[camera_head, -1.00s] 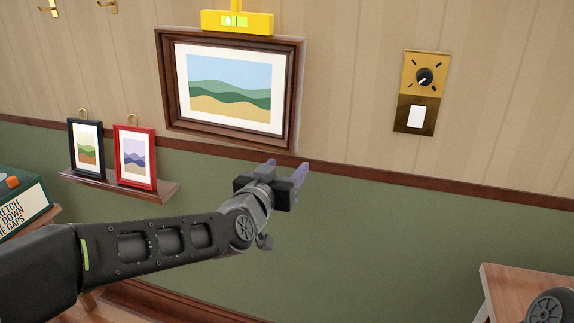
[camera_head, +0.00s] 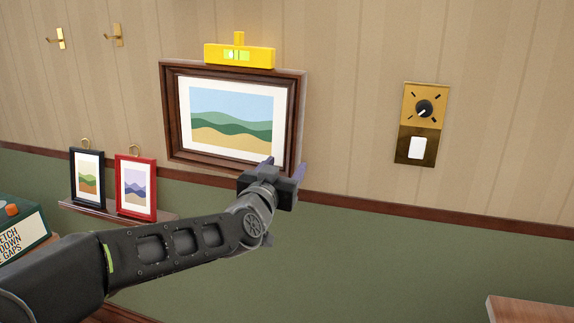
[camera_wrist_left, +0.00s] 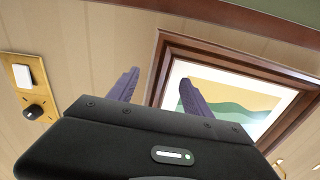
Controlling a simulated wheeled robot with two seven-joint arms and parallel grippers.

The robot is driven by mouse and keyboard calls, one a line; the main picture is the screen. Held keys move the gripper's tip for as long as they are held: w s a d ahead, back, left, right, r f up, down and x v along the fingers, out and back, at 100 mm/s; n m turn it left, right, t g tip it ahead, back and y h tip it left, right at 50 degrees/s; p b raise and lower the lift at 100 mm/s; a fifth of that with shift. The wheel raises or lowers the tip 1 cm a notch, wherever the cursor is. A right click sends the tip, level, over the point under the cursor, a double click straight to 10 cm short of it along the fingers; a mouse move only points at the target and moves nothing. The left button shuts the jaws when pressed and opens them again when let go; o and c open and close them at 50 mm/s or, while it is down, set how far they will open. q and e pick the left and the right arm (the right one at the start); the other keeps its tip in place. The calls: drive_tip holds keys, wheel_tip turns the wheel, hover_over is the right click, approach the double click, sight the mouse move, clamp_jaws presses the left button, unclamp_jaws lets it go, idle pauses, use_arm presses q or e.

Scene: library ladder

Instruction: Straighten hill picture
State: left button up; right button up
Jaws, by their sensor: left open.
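The hill picture (camera_head: 232,113), green hills in a brown wooden frame, hangs on the striped wall. Its top edge slopes slightly down to the right in the head view; I cannot tell its true tilt. A yellow level (camera_head: 239,54) with a bright green vial sits at its top edge. My left gripper (camera_head: 285,166) is open at the frame's lower right corner, partly covering it. In the left wrist view, the frame's side edge (camera_wrist_left: 160,72) appears between the two spread fingers (camera_wrist_left: 158,90); contact cannot be told. My right gripper is not in view.
A small shelf at left holds a dark-framed picture (camera_head: 88,178) and a red-framed picture (camera_head: 136,186). A brass dial-and-switch plate (camera_head: 423,122) is on the wall at right. Two brass hooks are at upper left. A wooden surface (camera_head: 530,310) is at lower right.

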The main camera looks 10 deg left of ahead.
use_arm(q)
drive_tip(key=shift+w, duration=1.15)
clamp_jaws()
idle(0.5)
